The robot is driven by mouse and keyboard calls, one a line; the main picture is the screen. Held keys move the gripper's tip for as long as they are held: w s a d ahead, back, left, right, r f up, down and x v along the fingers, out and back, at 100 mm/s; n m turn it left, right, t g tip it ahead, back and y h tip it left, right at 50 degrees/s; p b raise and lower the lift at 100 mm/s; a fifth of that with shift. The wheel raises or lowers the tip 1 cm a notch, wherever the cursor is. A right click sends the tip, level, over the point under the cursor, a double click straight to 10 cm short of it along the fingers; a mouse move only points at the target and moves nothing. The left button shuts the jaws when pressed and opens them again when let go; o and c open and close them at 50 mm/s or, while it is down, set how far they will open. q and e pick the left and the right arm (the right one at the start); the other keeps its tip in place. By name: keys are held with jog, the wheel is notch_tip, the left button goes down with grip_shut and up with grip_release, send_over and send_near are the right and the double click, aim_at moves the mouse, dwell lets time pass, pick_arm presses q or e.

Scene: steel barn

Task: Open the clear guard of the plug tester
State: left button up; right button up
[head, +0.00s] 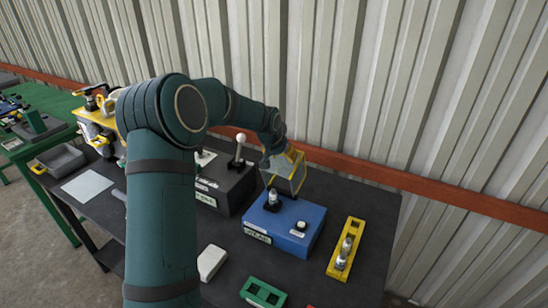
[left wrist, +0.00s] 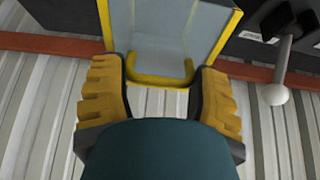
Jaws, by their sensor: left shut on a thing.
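The plug tester is a blue box (head: 302,240) on the dark table in the head view. Its clear guard with yellow edges (head: 286,174) stands tilted up above the box's back part. A grey plug-like piece (head: 272,197) stands on the box in front of the guard and looks uncovered. My left gripper (head: 287,155) is at the guard's upper edge, partly hidden by the arm. The clear panel (left wrist: 170,40) lies beyond. My right gripper is in neither view.
A dark box with a white-knobbed lever (head: 239,150) stands left of the tester. A yellow holder (head: 347,250) with metal plugs is to its right. A green holder (head: 264,294) and a whitish piece (head: 211,262) lie in front. A corrugated wall (head: 400,90) rises behind.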

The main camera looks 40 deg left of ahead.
pick_arm(q)
jog(key=shift+w+a+f, duration=0.1)
jog(key=shift+w+f, duration=0.05)
jog(key=shift+w, duration=1.3)
jog(key=o, duration=1.3)
jog(key=shift+w, duration=0.15)
jog(key=shift+o, duration=0.2)
jog(key=v, duration=1.2)
